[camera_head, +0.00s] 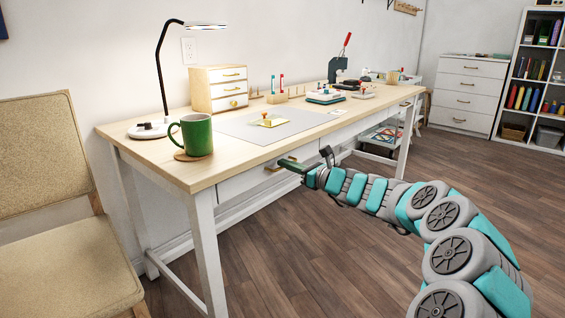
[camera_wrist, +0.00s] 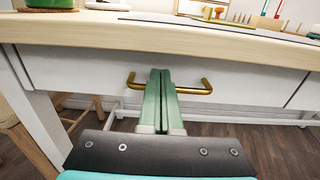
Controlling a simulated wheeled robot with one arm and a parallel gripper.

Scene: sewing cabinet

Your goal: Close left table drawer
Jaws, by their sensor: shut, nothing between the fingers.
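The left table drawer (camera_head: 240,182) is a white front under the light wood tabletop. In the wrist view the drawer front (camera_wrist: 90,72) looks about level with the table's front, though a small gap cannot be ruled out. Its brass bar handle (camera_wrist: 192,90) spans the middle of the front. My gripper (camera_head: 284,163) is at the handle. In the wrist view its green fingers (camera_wrist: 160,75) are shut together, empty, and reach the handle's middle, covering part of it. I cannot tell whether they touch it.
A green mug (camera_head: 197,135) stands on a coaster near the tabletop's front left corner. A desk lamp (camera_head: 163,80) and small drawer box (camera_head: 219,90) stand behind it. A chair (camera_head: 65,262) is at the left. The floor before the table is clear.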

